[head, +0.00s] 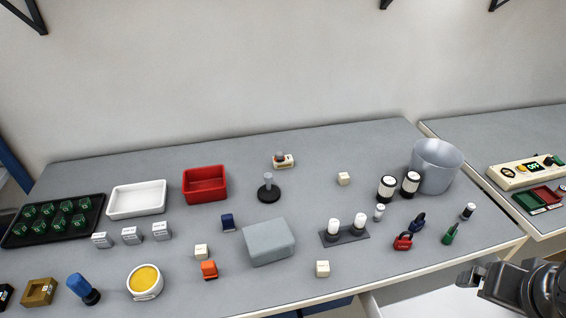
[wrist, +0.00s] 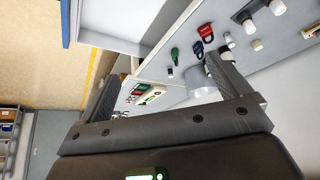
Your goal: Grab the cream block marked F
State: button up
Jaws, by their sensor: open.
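Three small cream blocks sit apart on the grey table in the head view. One cream block (head: 344,178) is toward the back right of centre. Another cream block (head: 201,251) is left of the grey box, behind an orange object. A third cream block (head: 322,269) is near the front edge. Their letters are too small to read, so I cannot tell which is marked F. My gripper (head: 470,276) is at the lower right of the head view, off the table's front edge and right of all three blocks. In the wrist view my gripper (wrist: 160,85) is open and empty.
A grey box (head: 268,242) stands between the two front blocks. A stand with white-topped pieces (head: 345,233), red padlock (head: 403,241), blue padlock (head: 417,222) and green padlock (head: 450,234) lie between my gripper and the blocks. A metal bucket (head: 437,166) stands at the back right.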

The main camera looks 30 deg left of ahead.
jog(key=w+a+r+n+y, duration=0.1)
jog(key=w+a+r, duration=0.25)
jog(key=w, duration=0.45)
jog(key=w+a+r+n, duration=0.1)
jog(key=w+a+r, duration=0.2)
jog(key=w+a, duration=1.05)
jog(key=w, duration=0.2)
jog(key=n+g+y, duration=0.1)
jog(key=n+g, duration=0.1)
jog(key=n, duration=0.2)
send_over(283, 162)
jog(key=f, duration=2.6)
jog(key=shift+s+a, duration=0.1)
jog(key=shift+a, duration=0.2)
jog(key=shift+d+x, duration=0.2)
jog(key=shift+x, duration=2.5)
